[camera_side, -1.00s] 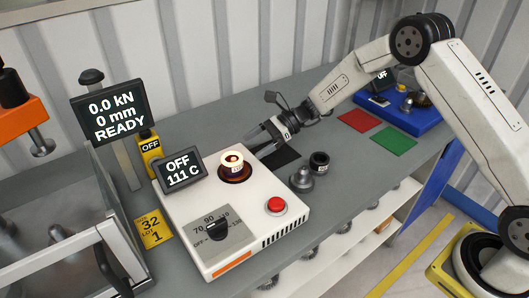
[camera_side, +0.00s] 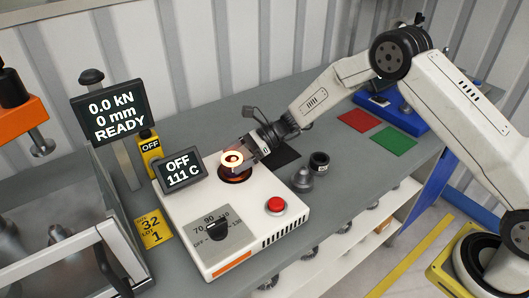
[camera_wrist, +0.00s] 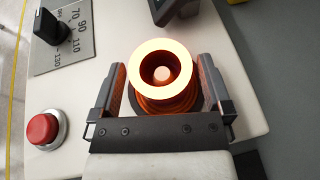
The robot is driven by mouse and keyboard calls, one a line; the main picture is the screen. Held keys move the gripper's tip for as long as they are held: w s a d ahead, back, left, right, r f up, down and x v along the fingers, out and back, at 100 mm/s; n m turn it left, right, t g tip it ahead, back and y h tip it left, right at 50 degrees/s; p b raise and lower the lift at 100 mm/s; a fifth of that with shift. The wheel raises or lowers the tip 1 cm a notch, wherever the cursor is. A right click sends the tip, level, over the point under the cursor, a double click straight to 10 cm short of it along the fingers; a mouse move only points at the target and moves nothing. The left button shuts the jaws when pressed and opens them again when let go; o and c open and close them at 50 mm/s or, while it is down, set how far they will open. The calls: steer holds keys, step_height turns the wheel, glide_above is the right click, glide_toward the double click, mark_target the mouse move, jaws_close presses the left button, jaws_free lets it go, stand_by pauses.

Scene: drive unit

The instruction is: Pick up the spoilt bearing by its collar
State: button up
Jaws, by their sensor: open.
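The bearing (camera_side: 232,159) glows orange and pale at its top and sits upright on the round dark plate of the white heater (camera_side: 196,250). In the wrist view the glowing bearing (camera_wrist: 161,68) shows its ring face and bore, with a narrower orange-lit part below. Whether either finger touches the collar cannot be told.
The heater display (camera_side: 182,170) reads OFF, 111 C, close behind left of the bearing. A red button (camera_side: 276,205) and a dial (camera_side: 218,229) are on the heater. A grey cone-shaped part (camera_side: 302,179) and black ring (camera_side: 319,162) stand to the right. Red and green mats lie farther right.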

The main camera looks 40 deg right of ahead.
steer(key=shift+w+a+f, duration=0.1)
steer(key=shift+a+f, duration=0.15)
steer(key=shift+a, duration=0.35)
steer(key=c, duration=1.3)
steer(key=shift+r, duration=0.2)
steer(key=shift+r, duration=4.85)
